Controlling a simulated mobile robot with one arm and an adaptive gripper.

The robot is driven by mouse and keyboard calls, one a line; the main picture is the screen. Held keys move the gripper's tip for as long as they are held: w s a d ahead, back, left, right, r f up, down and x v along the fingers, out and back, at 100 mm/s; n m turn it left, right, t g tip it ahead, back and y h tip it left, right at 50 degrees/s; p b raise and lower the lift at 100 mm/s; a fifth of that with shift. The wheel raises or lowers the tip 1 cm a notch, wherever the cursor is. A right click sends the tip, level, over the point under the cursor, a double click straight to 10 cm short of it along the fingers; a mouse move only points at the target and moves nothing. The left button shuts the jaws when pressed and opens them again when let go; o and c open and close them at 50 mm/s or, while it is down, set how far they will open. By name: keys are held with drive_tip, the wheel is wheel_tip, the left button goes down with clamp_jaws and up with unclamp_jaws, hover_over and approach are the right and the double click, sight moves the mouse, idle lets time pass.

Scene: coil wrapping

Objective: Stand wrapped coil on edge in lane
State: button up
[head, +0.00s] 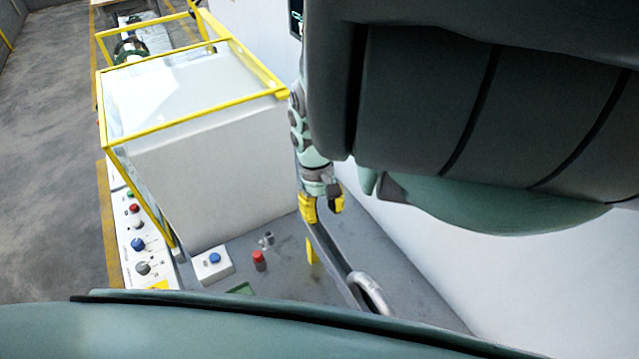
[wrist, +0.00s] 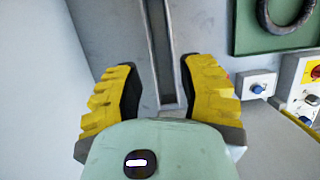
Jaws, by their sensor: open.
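A pale silvery ring (head: 372,293), which looks like the wrapped coil, stands on edge at the near end of a narrow dark grey lane (head: 335,262) in the head view. Its lower part is hidden. My gripper (head: 322,206), with yellow fingers, is above the far end of the lane, apart from the ring. In the wrist view my gripper (wrist: 160,88) is open and empty. Its fingers lie either side of the lane (wrist: 160,45), and no ring shows between them. A dark ring (wrist: 284,14) lies on a green mat (wrist: 245,42) at the upper right.
A white box with a blue button (head: 214,259) and a red button (head: 258,260) are left of the lane. A large yellow-framed enclosure (head: 200,150) stands farther left. A control panel (head: 138,240) runs along the left edge. A white wall (head: 430,245) bounds the right side.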

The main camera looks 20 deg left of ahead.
drive_tip(key=v, duration=0.7)
drive_tip(key=shift+r, duration=0.3)
idle(0.6)
